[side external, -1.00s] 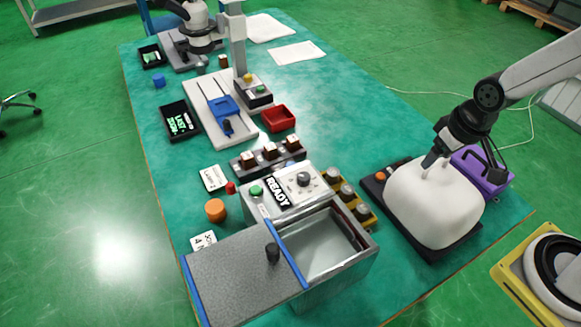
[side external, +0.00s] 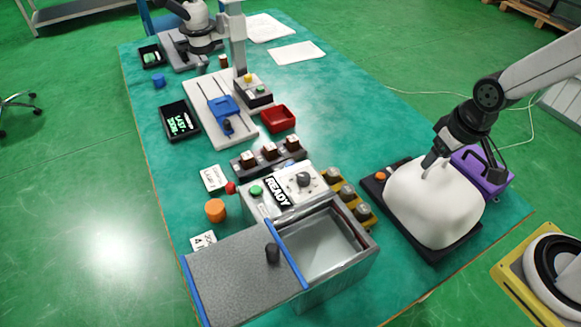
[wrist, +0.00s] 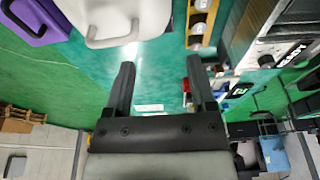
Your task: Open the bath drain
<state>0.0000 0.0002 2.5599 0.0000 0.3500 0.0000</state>
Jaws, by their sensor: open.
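The grey bath tank (side external: 362,258) stands at the front of the bench with clear liquid inside. Its speckled grey lid (side external: 235,285) with a black knob (side external: 272,253) sits to the left, leaving the right part open. A small red knob (side external: 230,187) is left of the control box; I cannot tell which part is the drain. My gripper (side external: 431,161) is above the white rounded block, right of the bath. In the wrist view my gripper (wrist: 160,62) is open, with nothing between its fingers.
The READY control box (side external: 300,182) stands behind the bath, with a yellow rack (side external: 360,208) beside it. The white block (side external: 430,205) and purple case (side external: 490,170) are close under my arm. An orange cylinder (side external: 215,210) stands left. Bench between rack and block is clear.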

